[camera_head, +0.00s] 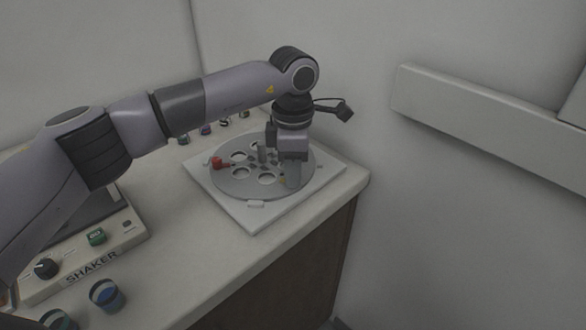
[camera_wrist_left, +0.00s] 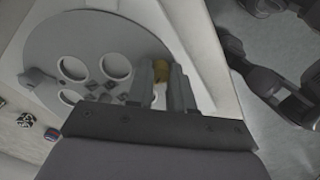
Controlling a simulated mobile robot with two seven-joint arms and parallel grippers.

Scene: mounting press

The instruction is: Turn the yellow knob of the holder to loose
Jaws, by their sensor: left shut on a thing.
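The holder is a round grey disc (camera_head: 232,186) with several round holes, lying on a white square plate (camera_head: 255,221) at the counter's far corner. The yellow knob (camera_wrist_left: 160,71) sits near the disc's edge and shows between my left fingers in the left wrist view. My left gripper (camera_head: 289,182) reaches down from above at the right side of the disc, and it is shut on the yellow knob. In the head view the fingers hide most of the knob. My right gripper is in neither view.
A red knob (camera_head: 216,163) stands at the disc's left side. A shaker (camera_head: 92,262) is at the left, with small jars (camera_head: 107,295) in front. Several small bottles (camera_head: 205,128) stand behind my arm. The counter edge (camera_head: 290,252) runs close to the plate.

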